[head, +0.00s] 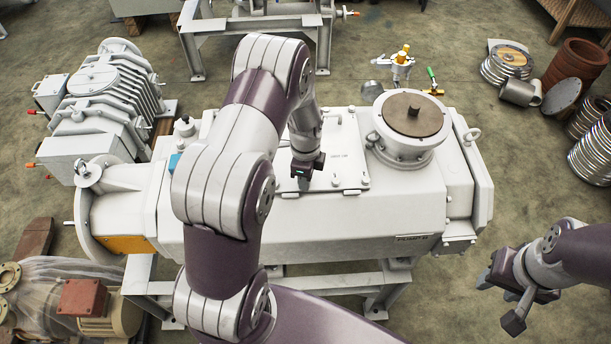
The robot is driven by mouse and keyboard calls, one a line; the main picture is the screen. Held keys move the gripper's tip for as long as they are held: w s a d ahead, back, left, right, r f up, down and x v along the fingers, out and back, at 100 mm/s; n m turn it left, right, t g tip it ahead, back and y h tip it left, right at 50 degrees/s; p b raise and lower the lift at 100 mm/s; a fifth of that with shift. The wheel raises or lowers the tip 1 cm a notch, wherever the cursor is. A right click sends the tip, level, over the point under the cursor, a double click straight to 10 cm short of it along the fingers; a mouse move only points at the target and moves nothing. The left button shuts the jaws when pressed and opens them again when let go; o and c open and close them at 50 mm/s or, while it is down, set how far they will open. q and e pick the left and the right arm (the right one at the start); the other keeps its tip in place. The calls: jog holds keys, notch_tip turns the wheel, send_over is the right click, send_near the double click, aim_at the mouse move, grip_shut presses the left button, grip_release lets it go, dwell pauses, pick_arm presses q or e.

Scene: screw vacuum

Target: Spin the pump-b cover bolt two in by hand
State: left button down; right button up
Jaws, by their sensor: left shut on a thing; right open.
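Pump B (300,240) is the long pale grey machine across the middle of the head view, with its label at the lower right of its front side. A flat cover plate (342,140) lies on its top, with small bolts at its edges. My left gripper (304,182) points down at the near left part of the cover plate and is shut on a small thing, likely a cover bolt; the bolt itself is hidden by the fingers. My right gripper (498,298) is open and empty, off the pump's right end, above the floor.
A round flange (410,118) with a brown disc stands on the pump, right of the cover. Another pump (95,110) stands at the left. Metal rings (507,62) and pipe pieces lie at the right.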

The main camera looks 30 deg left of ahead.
pick_arm(q)
jog(key=shift+w+a+r, duration=0.1)
jog(key=shift+w+r, duration=0.1)
jog(key=shift+w, duration=0.05)
jog(key=c, duration=1.2)
grip_release()
jog(key=shift+o, duration=1.1)
jog(key=shift+s+f, duration=0.1)
jog(key=shift+s, duration=0.1)
jog(key=shift+r, duration=0.4)
notch_tip(320, 180, up, 12)
jog(key=b, duration=0.2)
